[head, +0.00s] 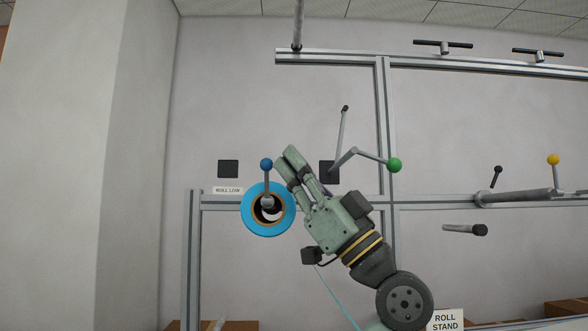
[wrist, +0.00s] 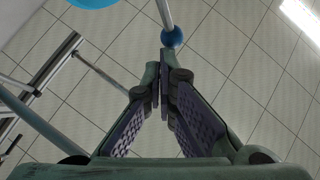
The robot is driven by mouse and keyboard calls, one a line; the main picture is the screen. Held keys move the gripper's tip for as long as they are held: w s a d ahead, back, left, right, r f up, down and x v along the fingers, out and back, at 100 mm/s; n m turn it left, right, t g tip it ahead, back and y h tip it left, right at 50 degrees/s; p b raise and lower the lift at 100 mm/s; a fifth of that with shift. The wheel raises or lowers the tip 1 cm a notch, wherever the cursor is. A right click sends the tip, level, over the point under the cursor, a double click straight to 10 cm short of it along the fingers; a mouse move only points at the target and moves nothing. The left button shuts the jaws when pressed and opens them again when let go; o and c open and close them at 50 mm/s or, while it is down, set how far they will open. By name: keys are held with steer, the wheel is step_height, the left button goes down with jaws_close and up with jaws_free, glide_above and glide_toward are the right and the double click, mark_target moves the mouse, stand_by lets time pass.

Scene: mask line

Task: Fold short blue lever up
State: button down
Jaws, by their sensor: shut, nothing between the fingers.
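The short blue lever has a blue ball knob (head: 266,163) on a thin grey shaft. In the head view it points straight up from the middle of a blue ring-shaped roll (head: 268,229). My gripper (head: 285,160) is to the right of the knob, tilted up and left, its fingers shut and empty. In the wrist view the blue knob (wrist: 172,38) shows just beyond the fingertips of my gripper (wrist: 163,75), with its shaft running up out of the picture. I cannot tell whether fingertips and knob touch.
A green-knobbed crank (head: 394,165) is to the right of my gripper, with a dark plate (head: 329,172) close behind the fingers. A yellow-knobbed lever (head: 553,160) is farther right. A metal frame (head: 384,110) carries these parts.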

steer(key=shift+w+r, duration=0.25)
steer(key=shift+w, duration=0.05)
steer(key=shift+w+r+b, duration=0.3)
steer(key=shift+w+r, duration=0.05)
steer(key=shift+w, duration=0.3)
steer(key=shift+w+r, duration=0.1)
steer(key=shift+w, duration=0.1)
stand_by(0.7)
steer(key=shift+s, duration=0.1)
